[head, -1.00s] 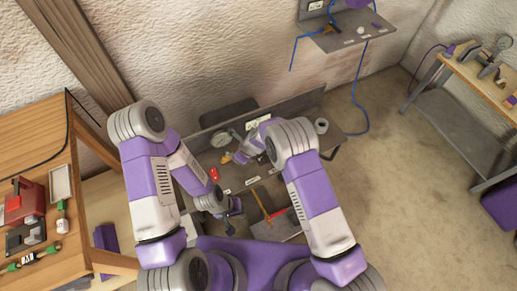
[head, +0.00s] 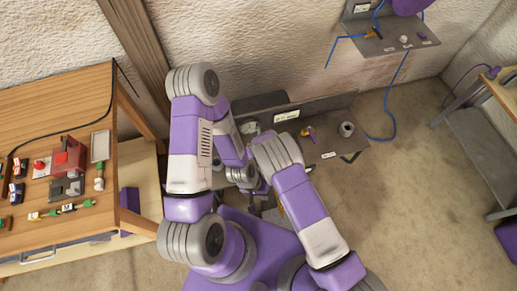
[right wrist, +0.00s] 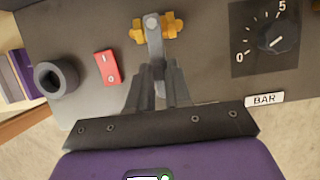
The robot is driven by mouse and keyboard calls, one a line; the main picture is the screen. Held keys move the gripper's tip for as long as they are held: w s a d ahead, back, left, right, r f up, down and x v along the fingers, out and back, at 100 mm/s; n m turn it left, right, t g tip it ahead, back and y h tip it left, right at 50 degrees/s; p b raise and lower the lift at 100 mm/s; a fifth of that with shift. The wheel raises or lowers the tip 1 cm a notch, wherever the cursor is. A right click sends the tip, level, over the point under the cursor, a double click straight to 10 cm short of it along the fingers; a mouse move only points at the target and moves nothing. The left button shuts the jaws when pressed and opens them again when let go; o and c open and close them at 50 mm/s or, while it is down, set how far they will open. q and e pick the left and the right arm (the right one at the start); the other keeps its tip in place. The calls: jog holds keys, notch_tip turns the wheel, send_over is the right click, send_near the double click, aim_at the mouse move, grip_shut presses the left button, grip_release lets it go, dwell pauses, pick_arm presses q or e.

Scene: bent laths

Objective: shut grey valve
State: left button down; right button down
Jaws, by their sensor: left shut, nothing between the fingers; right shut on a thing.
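In the right wrist view, the grey valve has a brass body (right wrist: 177,27) lying left to right on a dark grey panel. Its grey lever (right wrist: 153,35) points down the picture, across the body. My right gripper (right wrist: 158,88) is shut on this lever near its free end. In the head view, my arms hide the grey valve and right gripper. My left gripper (head: 255,202) is shut and empty, low in front of the bench, partly hidden by my arms. A brass valve with a purple handle (head: 307,132) sits on the bench farther right.
A wooden table (head: 50,100) stands left and a wall shelf (head: 390,40) behind.

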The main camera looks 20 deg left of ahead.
dwell(0.4)
jog(key=c, duration=1)
grip_release()
jog(key=shift+c, duration=0.2)
jog(key=v, duration=0.7)
jog(key=shift+r+p, duration=0.25)
jog(key=shift+p, duration=0.15)
jog(key=shift+s, duration=0.15)
